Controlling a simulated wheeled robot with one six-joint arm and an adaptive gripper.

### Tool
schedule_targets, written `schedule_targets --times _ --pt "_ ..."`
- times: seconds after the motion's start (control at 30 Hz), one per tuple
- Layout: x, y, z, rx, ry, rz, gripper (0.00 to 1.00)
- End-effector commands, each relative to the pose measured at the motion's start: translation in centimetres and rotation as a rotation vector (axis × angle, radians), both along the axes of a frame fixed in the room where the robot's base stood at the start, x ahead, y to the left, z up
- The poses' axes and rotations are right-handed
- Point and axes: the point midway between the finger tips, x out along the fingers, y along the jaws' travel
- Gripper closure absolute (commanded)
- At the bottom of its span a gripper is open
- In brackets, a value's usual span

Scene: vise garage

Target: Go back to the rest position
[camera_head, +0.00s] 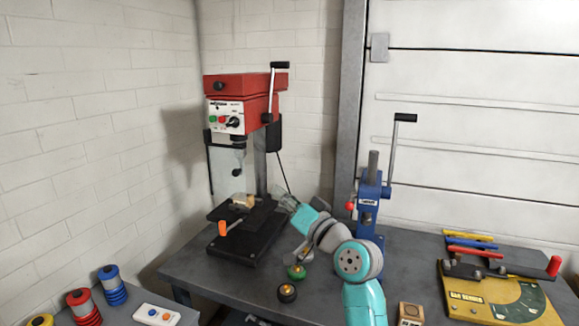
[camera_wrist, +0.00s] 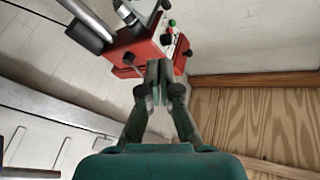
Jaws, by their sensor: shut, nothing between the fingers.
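My arm (camera_head: 352,262) reaches up from the bottom of the head view and leans left toward the drill press. My gripper (camera_head: 284,203) is at the right edge of the drill press table, small and partly hard to make out there. In the wrist view my gripper (camera_wrist: 159,72) has its dark fingers together, with nothing between them. The red drill press head (camera_wrist: 150,50) shows behind the fingertips. The red drill press (camera_head: 240,100) stands on the workbench with a small wooden block (camera_head: 243,201) on its black table.
A blue lever press (camera_head: 368,195) stands right of my arm. A green knob (camera_head: 296,272) and a black knob (camera_head: 287,293) are in front. A yellow board (camera_head: 475,300) with a lever lies at right. Coloured spools (camera_head: 112,285) and a white button box (camera_head: 157,315) are at lower left.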

Motion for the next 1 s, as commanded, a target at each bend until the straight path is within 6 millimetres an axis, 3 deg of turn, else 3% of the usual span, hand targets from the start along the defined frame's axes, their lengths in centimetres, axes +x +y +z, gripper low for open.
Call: schedule_targets --times 0.03,0.1,0.27,0.5,0.8,1.0 --pt "-0.4 -0.7 -2.9 -0.005 0.022 -0.029 1.00" --pt "-1.1 -1.7 -6.1 -0.011 0.041 -0.068 1.00" --pt "-3.4 -4.0 -13.0 -0.031 0.083 -0.158 1.00" --pt "-8.4 -7.4 -22.1 -0.075 0.137 -0.282 1.00" --pt "-16.8 -11.4 -31.1 -0.158 0.191 -0.421 1.00" --pt "-23.2 -13.8 -35.4 -0.224 0.219 -0.499 1.00"
